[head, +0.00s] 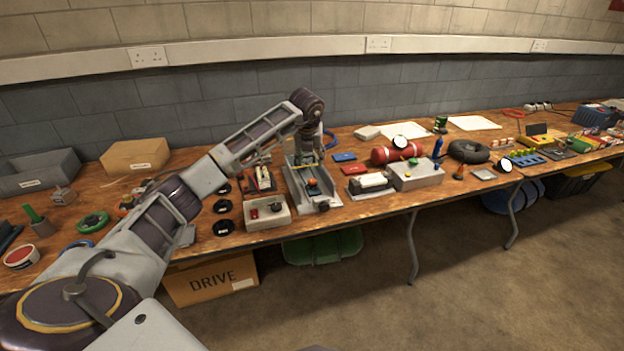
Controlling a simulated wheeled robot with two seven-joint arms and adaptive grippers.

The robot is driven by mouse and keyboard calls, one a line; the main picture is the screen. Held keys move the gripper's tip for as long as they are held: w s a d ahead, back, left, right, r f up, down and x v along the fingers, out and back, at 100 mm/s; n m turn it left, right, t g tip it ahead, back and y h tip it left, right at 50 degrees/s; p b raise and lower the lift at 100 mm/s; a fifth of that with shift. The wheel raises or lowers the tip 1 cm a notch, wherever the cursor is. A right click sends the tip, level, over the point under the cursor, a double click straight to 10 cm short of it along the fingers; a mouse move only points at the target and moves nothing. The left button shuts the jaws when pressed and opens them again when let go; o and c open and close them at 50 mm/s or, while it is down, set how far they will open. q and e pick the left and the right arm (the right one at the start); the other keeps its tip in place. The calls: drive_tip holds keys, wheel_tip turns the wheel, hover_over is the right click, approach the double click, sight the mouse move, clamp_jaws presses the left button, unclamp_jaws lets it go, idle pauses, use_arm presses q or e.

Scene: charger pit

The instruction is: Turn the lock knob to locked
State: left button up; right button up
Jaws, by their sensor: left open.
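A grey metal fixture (331,192) with raised side rails stands near the table's front edge. In it sits a small part with an orange top and a dark blue base (313,187). A small dark knob (323,206) shows at the fixture's front end; I cannot tell if it is the lock knob, nor read its setting. My left gripper (309,160) points down over the back part of the fixture, behind the orange-topped part. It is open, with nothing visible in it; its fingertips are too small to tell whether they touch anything. My right gripper is out of view.
A light box (257,220) with a red and a black control stands left of the fixture, beside several black discs (223,227).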

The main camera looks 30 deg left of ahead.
sight(312, 180)
use_arm(q)
drive_tip(key=b+x, duration=0.1)
drive_tip(key=x, duration=1.1)
drive_tip(key=shift+s+f, duration=0.1)
drive_tip(key=shift+w+a+f, duration=0.1)
drive_tip(key=shift+w+f, duration=0.1)
drive_tip(key=shift+f, duration=0.3)
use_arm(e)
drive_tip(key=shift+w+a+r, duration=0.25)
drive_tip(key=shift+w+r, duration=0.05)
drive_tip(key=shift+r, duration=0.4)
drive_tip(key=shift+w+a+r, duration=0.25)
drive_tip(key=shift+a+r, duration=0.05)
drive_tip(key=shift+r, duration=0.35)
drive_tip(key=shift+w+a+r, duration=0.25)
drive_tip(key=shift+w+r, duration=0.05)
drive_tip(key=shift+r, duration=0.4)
use_arm(q)
drive_tip(key=c, duration=1.1)
drive_tip(key=shift+o, duration=0.2)
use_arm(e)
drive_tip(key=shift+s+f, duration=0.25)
